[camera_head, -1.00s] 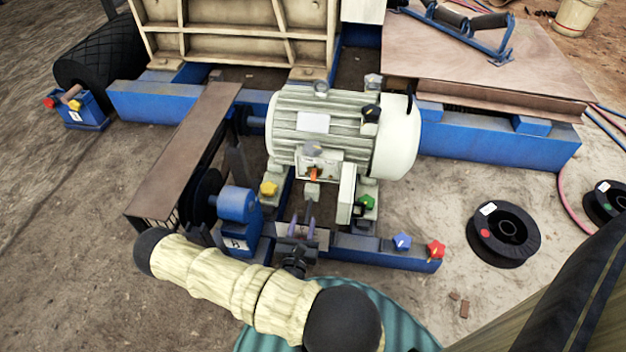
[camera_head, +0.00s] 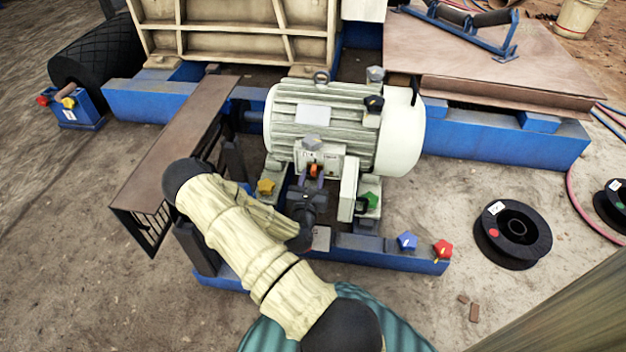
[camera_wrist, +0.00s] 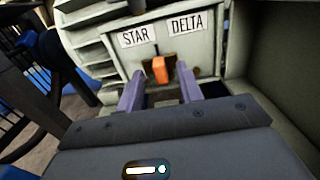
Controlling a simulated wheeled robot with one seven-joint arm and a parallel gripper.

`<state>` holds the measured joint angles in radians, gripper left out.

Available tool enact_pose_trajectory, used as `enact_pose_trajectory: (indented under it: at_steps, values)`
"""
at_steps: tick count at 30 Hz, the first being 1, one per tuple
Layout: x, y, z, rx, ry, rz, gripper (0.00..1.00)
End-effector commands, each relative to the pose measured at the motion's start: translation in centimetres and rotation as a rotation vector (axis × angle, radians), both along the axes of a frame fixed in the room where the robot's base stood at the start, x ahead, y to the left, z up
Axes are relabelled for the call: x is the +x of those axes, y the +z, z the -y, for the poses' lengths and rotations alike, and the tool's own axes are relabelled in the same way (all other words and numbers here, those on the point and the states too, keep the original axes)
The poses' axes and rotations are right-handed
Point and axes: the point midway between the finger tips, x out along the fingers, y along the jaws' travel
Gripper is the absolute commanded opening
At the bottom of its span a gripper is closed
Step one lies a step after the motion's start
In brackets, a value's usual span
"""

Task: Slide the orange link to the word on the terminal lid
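The orange link (camera_wrist: 161,70) stands out from the face of a terminal box (camera_head: 327,160) on the motor's front side. In the wrist view it is below the gap between the labels STAR (camera_wrist: 138,36) and DELTA (camera_wrist: 187,25). It also shows in the head view (camera_head: 314,170). My gripper (camera_wrist: 160,85) is open, with a purple-grey finger on each side of the link's line. The link is between or just beyond the fingertips, and I see a gap on both sides. I cannot read a word on a lid in the head view.
The pale ribbed motor (camera_head: 318,108) is behind the box. A pale upright casing (camera_head: 349,190) stands close to the gripper's right. Coloured knobs (camera_head: 408,240) sit on the blue frame (camera_head: 385,258). A brown belt guard (camera_head: 185,135) is to the left.

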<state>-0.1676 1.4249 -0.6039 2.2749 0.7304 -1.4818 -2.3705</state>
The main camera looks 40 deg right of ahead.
Motion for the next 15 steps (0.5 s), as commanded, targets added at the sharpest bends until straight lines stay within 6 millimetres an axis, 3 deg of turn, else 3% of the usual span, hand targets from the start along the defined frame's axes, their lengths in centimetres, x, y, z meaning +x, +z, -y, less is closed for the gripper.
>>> enact_pose_trajectory:
  at_steps: [4, 12, 13, 15]
  values:
    - [0.79, -0.05, 1.0, -0.001, -0.001, 0.001, 0.36]
    - [0.91, 0.08, 1.09, -0.001, 0.001, -0.001, 0.36]
    - [0.91, 0.07, 1.09, -0.001, 0.001, -0.001, 0.34]
    - [0.91, 0.07, 1.08, -0.001, 0.001, -0.001, 0.21]
